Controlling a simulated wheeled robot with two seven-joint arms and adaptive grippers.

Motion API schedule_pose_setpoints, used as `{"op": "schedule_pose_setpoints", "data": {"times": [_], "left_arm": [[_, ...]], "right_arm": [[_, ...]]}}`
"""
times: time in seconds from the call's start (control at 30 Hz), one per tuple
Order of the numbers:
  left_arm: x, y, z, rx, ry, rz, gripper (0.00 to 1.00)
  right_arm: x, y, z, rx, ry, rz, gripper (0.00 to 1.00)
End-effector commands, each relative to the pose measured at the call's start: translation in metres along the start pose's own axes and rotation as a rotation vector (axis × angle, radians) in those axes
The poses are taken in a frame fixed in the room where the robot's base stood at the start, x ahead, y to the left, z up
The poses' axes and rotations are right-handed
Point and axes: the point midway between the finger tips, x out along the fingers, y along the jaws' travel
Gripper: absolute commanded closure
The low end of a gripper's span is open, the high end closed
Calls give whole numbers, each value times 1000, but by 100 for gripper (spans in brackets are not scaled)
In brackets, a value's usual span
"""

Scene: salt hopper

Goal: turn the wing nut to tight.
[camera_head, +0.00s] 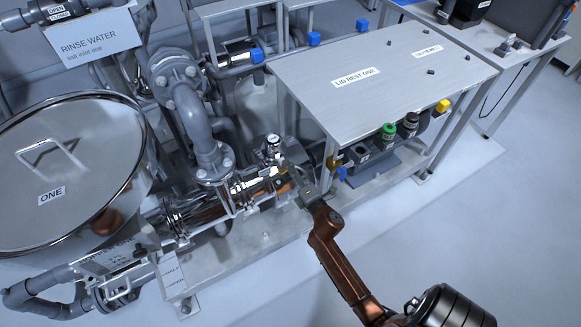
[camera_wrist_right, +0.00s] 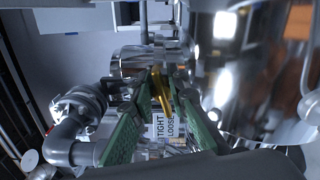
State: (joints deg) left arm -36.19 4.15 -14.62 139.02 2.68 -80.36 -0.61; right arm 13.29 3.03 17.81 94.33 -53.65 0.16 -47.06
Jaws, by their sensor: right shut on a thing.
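The wing nut (camera_wrist_right: 161,90) is a brass-coloured piece in the right wrist view, between the green-padded fingers of my right gripper (camera_wrist_right: 166,82). The fingers are shut on it. A white label reading TIGHT and LOOSE (camera_wrist_right: 160,128) shows just below it in that view. In the head view my right gripper (camera_head: 297,183) reaches the right end of the shiny metal pipe section (camera_head: 232,196); the wing nut is mostly hidden there by the gripper. How far the wing nut is turned cannot be told. My left gripper is not in view.
A large round lidded hopper marked ONE (camera_head: 60,165) stands at the left. A grey elbow pipe (camera_head: 203,135) rises beside the metal pipe section. A table marked LID REST ONE (camera_head: 370,75) stands close behind the gripper.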

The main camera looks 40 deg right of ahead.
Motion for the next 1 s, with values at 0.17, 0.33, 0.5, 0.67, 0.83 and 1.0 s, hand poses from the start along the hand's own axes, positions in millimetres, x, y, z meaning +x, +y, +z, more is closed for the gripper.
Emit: {"op": "schedule_pose_setpoints", "data": {"times": [0.17, 0.33, 0.5, 0.67, 0.83, 1.0], "left_arm": [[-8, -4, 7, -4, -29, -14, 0], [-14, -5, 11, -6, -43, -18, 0], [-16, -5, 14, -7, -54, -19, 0], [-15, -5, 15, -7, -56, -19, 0], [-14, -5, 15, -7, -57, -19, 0], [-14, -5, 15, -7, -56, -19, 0]], "right_arm": [[0, -1, -1, 91, 2, -1, 100], [0, -2, -1, 140, 2, -1, 100], [0, -3, -1, 162, 1, -1, 100], [0, -3, -1, 165, 1, -2, 100], [0, -3, -1, 164, 1, -2, 100], [0, -3, -1, 163, 1, -1, 77]]}}
